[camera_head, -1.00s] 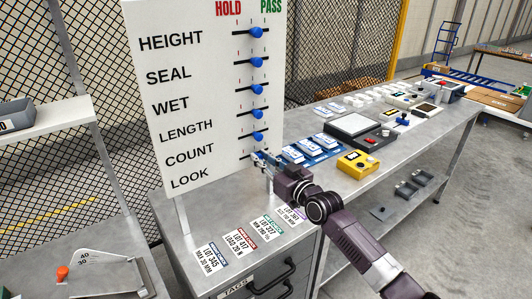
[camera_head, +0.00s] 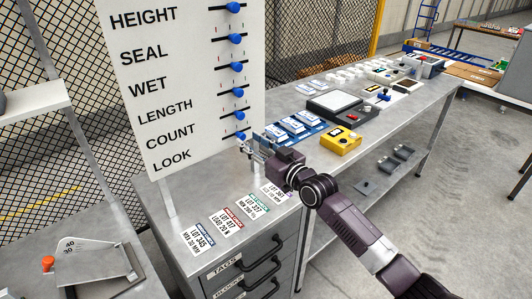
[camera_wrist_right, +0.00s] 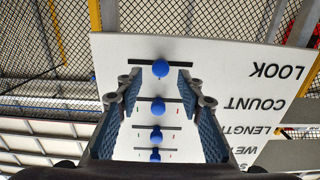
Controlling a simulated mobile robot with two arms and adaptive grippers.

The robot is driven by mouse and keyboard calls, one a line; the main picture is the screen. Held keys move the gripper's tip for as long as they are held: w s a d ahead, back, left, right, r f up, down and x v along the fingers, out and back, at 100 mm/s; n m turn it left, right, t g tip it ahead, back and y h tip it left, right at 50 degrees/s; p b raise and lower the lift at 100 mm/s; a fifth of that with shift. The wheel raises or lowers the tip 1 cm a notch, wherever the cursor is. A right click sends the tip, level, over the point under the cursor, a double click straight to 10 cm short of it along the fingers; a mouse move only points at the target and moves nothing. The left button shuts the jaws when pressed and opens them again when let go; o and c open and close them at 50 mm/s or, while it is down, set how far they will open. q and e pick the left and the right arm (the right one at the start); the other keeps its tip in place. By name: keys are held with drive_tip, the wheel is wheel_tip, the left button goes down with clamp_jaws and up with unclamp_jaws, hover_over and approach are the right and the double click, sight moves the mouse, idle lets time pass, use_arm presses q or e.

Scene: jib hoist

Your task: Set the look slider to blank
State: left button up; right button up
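The white board (camera_head: 180,95) carries rows of blue-knobbed sliders labelled HEIGHT, SEAL, WET, LENGTH, COUNT and LOOK. The LOOK slider's blue knob (camera_head: 240,137) is the lowest. In the right wrist view the board is upside down, and the LOOK knob (camera_wrist_right: 160,68) shows near the middle of its dark slot. My right gripper (camera_head: 247,147) is at the board's lower right edge, by this knob. In the wrist view its fingers (camera_wrist_right: 158,78) are open, one on each side of the LOOK knob, with visible gaps. My left gripper is not in view.
The COUNT knob (camera_wrist_right: 158,106) is the neighbouring one. Printed lot tags (camera_head: 228,222) lie on the bench below the board. A blue tray (camera_head: 294,128) and a yellow device (camera_head: 340,140) stand right of the gripper.

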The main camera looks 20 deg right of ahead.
drive_tip(key=v, duration=0.8)
drive_tip(key=shift+s, duration=0.35)
drive_tip(key=shift+d, duration=0.15)
